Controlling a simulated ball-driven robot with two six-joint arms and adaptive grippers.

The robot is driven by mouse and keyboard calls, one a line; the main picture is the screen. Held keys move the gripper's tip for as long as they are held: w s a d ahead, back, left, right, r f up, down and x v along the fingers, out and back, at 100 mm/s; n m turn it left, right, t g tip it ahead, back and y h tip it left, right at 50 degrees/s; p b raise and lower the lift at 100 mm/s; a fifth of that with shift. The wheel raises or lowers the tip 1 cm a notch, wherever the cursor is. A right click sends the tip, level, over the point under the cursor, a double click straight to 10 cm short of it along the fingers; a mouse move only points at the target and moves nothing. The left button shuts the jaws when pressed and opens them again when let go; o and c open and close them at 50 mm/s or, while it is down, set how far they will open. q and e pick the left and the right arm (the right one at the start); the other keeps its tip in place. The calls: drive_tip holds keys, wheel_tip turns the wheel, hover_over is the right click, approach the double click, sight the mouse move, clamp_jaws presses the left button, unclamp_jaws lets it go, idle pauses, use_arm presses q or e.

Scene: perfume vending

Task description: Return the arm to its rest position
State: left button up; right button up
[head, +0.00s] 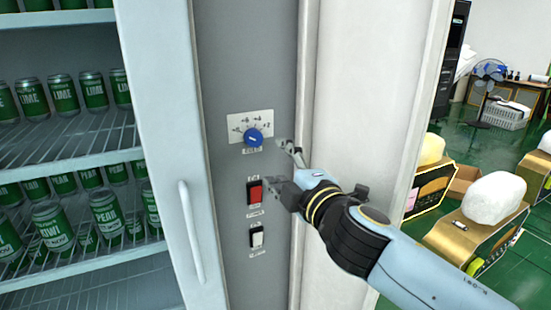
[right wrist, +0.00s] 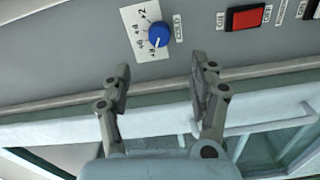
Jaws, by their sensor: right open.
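My right gripper (head: 278,166) is in front of the grey control panel (head: 225,60) of a drinks fridge, with its arm coming in from the lower right. Its fingers are apart and empty, and they also show in the right wrist view (right wrist: 160,85). A blue knob (head: 253,138) on a white scale plate sits to the upper left of the fingers; in the right wrist view the knob (right wrist: 159,34) lies beyond the fingertips, with nothing between them. A red switch (head: 255,192) and a white switch (head: 257,237) are below the knob. My left gripper is not in view.
The fridge door frame with a white handle (head: 192,232) stands left of the panel. Green cans (head: 63,94) fill the shelves behind it. A pale side panel (head: 365,90) is close behind my right arm. Boxes with white lumps (head: 494,198) stand on the green floor at right.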

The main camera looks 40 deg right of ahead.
idle(0.5)
drive_tip(key=s+d+f+m+g+h, duration=0.1)
drive_tip(key=s+d+f+m+g, duration=0.1)
drive_tip(key=s+f+m+g, duration=0.6)
drive_tip(key=s+a+f+m+g+y, duration=0.2)
drive_tip(key=s+a+g, duration=0.15)
drive_tip(key=s, duration=0.35)
drive_tip(key=s+a+f+m+g+y, duration=0.15)
drive_tip(key=s+a, duration=0.25)
drive_tip(key=s, duration=0.4)
drive_tip(key=s+d+f+m+g+b, duration=0.2)
drive_tip(key=f+b, duration=1.1)
drive_tip(key=f, duration=2.9)
drive_tip(key=s+d+f+g+y+b, duration=0.1)
drive_tip(key=s+f+b, duration=0.8)
drive_tip(key=s+f, duration=0.9)
wheel_tip(320, 180, down, 5)
drive_tip(key=shift+s+r+g, duration=0.2)
drive_tip(key=shift+s+g, duration=0.05)
drive_tip(key=shift+g, duration=0.05)
